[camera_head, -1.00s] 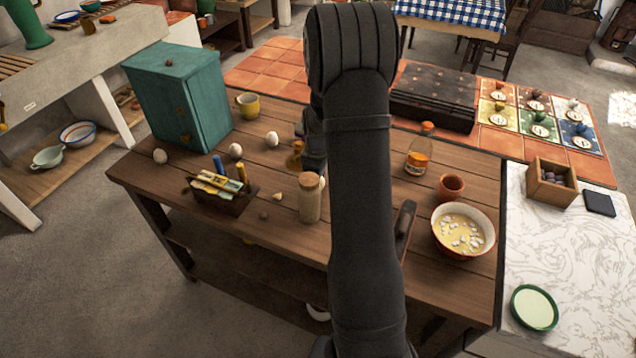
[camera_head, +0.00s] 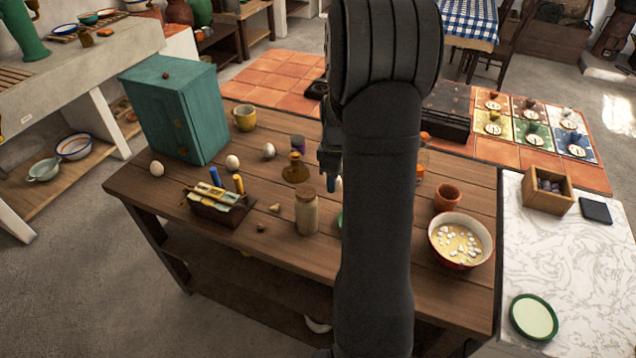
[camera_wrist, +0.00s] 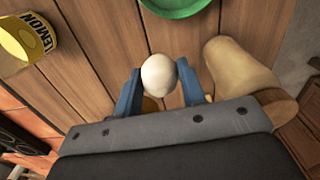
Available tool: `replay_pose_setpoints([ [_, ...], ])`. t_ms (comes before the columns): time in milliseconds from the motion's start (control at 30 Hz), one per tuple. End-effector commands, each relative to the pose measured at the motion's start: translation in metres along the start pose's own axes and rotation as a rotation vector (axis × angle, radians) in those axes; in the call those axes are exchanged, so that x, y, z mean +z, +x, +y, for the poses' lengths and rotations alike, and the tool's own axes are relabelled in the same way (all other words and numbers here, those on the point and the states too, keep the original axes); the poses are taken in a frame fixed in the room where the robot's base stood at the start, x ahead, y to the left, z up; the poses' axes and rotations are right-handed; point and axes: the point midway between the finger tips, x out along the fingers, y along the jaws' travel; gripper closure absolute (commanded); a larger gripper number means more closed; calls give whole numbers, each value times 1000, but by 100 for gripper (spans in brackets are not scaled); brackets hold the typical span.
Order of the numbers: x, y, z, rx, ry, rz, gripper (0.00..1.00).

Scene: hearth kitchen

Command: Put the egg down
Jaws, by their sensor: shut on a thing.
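My gripper (camera_wrist: 159,85) has its two blue fingers shut on a cream-white egg (camera_wrist: 159,72), seen in the wrist view above brown table boards. I cannot tell whether the egg touches the table. Other whole eggs lie on the wooden table (camera_head: 270,245): one at the left end (camera_head: 156,168), one by the yellow mug (camera_head: 232,162) and one further right (camera_head: 268,150).
A corked jar (camera_wrist: 238,72) stands close right of my fingers in the wrist view. A green dish (camera_wrist: 176,6) is beyond them, and a yellow lemon can (camera_wrist: 26,42) is at upper left. A batter bowl (camera_head: 461,241) and clay cup (camera_head: 446,196) stand right of my arm.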

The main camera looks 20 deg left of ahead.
Motion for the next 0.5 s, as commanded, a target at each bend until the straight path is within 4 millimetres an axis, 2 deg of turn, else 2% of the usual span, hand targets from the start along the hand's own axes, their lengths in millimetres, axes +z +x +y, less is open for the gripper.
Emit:
replay_pose_setpoints([
  [33,13,-8,0,4,6,1,74],
  [200,42,-25,-3,2,4,1,74],
  [300,52,-31,-3,2,2,1,74],
  [500,60,-36,-4,0,1,0,74],
])
